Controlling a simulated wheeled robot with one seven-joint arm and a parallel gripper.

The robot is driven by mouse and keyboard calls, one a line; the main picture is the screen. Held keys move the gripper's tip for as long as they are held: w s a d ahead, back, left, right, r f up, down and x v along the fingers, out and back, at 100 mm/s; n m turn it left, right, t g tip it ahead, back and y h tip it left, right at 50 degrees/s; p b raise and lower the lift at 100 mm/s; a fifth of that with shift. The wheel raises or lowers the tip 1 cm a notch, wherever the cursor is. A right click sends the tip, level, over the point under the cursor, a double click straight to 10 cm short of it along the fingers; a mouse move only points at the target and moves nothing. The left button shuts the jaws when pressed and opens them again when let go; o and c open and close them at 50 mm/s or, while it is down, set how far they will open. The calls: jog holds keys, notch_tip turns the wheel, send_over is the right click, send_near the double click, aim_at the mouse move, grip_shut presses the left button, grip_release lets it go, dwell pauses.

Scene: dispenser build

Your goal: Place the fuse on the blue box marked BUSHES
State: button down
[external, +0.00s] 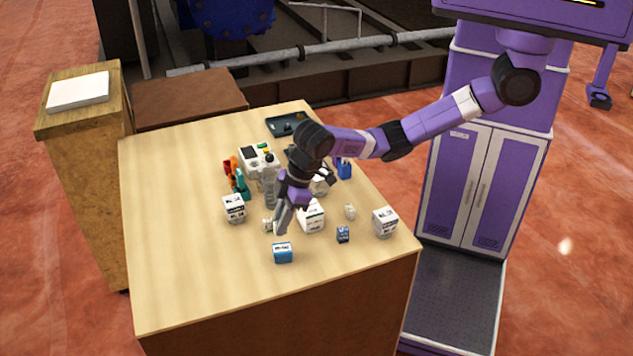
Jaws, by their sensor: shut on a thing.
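My gripper (279,228) points down over the front middle of the table. It is shut on a small white thing (268,225), which looks like the fuse; the fingers partly hide it. A light blue box with a white label (282,253) stands just in front of the gripper, apart from it. A smaller dark blue box (343,234) stands further right. The lettering is too small to read, so I cannot tell which box is marked BUSHES.
White boxes stand left (234,209), right behind the gripper (312,216) and at the right edge (385,222). A small pale object (350,211) lies between. Orange and teal tools (238,180), a grey device (258,160) and a dark tray (287,124) sit farther back. The table's left and front are clear.

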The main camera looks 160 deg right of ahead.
aim_at(282, 247)
jog(key=shift+f+p, duration=0.35)
jog(key=shift+f, duration=2.4)
jog(key=c, duration=1.3)
grip_release()
jog(key=shift+f, duration=0.1)
jog(key=shift+c, duration=0.2)
